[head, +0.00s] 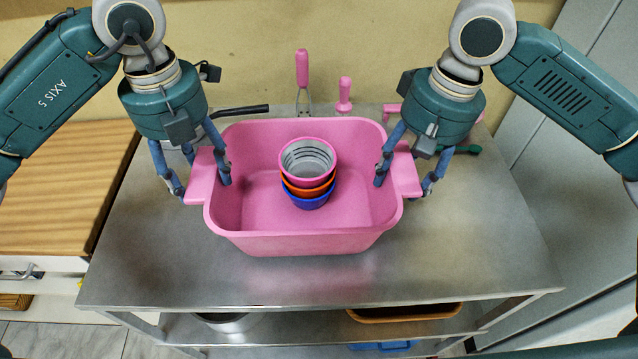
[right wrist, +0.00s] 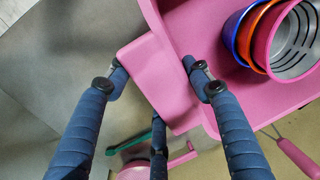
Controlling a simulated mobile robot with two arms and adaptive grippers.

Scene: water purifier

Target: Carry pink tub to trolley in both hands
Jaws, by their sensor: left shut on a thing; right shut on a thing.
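The pink tub (head: 305,244) is over the steel top of a trolley or cart (head: 400,285) in the head view; I cannot tell whether it rests on it or hangs just above. A stack of cups (head: 308,165), pink, orange and blue, stands inside the tub. My left gripper (head: 204,190) is shut on the tub's left handle (head: 201,172). My right gripper (head: 402,186) is shut on the right handle (head: 407,176). In the right wrist view, the fingers of my right gripper (right wrist: 160,85) straddle the pink handle (right wrist: 160,75).
Behind the tub lie a pink-handled tool (head: 302,70), another pink handle (head: 344,92), a black handle (head: 240,110) and a green-handled item (head: 465,149). A wooden counter (head: 60,185) stands left. The lower shelf holds an orange tray (head: 405,313). The steel top is clear in front.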

